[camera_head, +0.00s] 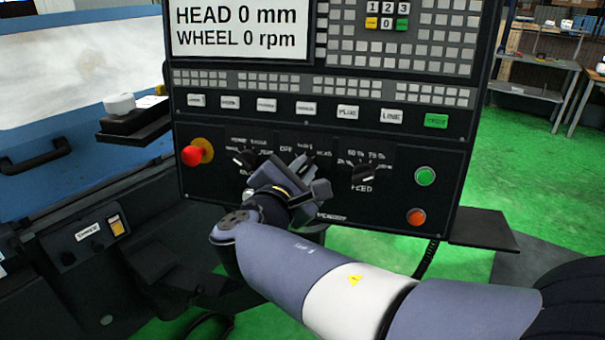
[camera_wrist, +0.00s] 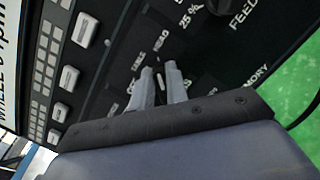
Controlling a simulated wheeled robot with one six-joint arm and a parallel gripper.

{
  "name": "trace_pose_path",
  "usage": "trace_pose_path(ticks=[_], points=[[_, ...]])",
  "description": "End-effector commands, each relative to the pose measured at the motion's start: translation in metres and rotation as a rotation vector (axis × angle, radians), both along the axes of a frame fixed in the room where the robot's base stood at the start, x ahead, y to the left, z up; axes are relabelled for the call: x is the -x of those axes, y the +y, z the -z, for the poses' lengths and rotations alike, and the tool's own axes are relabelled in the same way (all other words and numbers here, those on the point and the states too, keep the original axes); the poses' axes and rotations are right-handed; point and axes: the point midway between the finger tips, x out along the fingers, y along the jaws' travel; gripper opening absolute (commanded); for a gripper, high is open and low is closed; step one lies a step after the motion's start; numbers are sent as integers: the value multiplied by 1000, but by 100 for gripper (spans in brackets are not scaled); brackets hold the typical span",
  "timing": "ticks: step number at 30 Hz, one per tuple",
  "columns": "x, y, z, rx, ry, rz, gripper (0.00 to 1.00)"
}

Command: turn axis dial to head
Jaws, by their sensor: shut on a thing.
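The black control panel (camera_head: 440,155) fills the middle of the head view. My gripper (camera_head: 301,168) is at its lower row of dials, between the left dial and the FEED dial, and covers the axis dial there. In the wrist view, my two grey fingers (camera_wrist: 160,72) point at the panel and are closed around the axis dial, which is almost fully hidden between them. Small white labels show just beyond the fingertips, one of which seems to read HEAD (camera_wrist: 161,40). The dial's pointer direction cannot be made out. The screen (camera_head: 240,28) reads HEAD 0 mm and WHEEL 0 rpm.
The FEED dial (camera_head: 364,174) is close to the right of my gripper and the left dial (camera_head: 246,157) close to its left. A red emergency knob (camera_head: 193,155) stands out further left. Green (camera_head: 425,176) and orange (camera_head: 416,217) buttons sit at the panel's right.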

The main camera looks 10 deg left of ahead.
Motion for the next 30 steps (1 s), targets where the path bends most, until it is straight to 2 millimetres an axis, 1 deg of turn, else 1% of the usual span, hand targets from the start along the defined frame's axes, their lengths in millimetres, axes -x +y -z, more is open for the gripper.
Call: trace_pose_path(ticks=[9,10,15,18,26,30], points=[[0,0,1,-2,3,0,0],[0,0,1,-2,3,0,16],[0,0,1,-2,1,0,30],[0,0,0,-1,1,0,36],[2,1,0,-1,1,-1,36],[16,3,0,-2,0,-4,36]])
